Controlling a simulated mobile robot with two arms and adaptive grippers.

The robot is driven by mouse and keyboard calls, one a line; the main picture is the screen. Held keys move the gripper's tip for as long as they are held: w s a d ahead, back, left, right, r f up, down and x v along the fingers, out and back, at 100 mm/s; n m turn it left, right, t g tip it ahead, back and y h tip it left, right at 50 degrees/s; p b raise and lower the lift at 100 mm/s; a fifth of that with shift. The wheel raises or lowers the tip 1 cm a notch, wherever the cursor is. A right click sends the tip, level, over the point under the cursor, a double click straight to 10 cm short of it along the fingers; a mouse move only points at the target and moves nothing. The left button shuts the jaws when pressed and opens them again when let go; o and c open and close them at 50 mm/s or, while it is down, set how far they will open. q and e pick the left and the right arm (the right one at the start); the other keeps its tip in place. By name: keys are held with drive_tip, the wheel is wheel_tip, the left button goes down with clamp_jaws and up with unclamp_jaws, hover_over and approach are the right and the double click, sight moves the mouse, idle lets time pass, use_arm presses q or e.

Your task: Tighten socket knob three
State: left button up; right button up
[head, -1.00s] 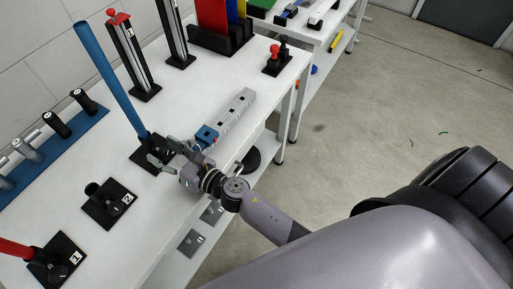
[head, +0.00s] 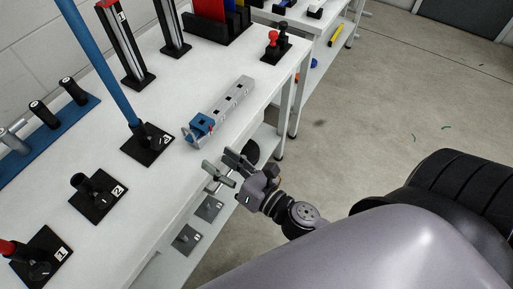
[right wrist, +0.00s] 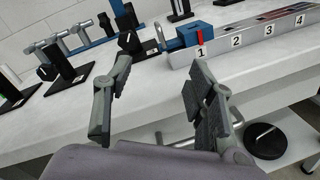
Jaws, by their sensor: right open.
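The third socket in the row is a black base (head: 147,146) on the white table, holding a tall blue pole (head: 97,62) that leans left. Its knob is too small to tell apart in the head view. The socket (right wrist: 130,42) also shows in the right wrist view, beyond my left-hand finger. My right gripper (head: 226,170) is open and empty off the table's front edge, apart from the socket and to its lower right. Its fingers are spread wide in the right wrist view (right wrist: 158,78). My left gripper is not in view.
Socket two (head: 97,197) and socket one (head: 41,258) stand to the left. A grey numbered block (head: 234,97) with a blue clamp (head: 201,126) lies right of the third socket. A blue rack (head: 45,143) with black handles is behind. Table between socket and front edge is clear.

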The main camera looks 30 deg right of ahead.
drive_tip(key=w+d+f+m+g+h, duration=0.2)
drive_tip(key=d+f+m+h, duration=0.4)
drive_tip(key=f+m, duration=0.4)
drive_tip(key=s+d+f+m+g, duration=0.1)
drive_tip(key=s+f+m, duration=0.1)
drive_tip(key=f, duration=0.5)
drive_tip(key=s+d+f+m+g, duration=0.1)
drive_tip(key=f+m+g, duration=0.1)
drive_tip(key=f+m, duration=0.2)
wheel_tip(320, 180, down, 3)
drive_tip(key=shift+s+d+b, duration=0.2)
drive_tip(key=shift+s+b, duration=0.15)
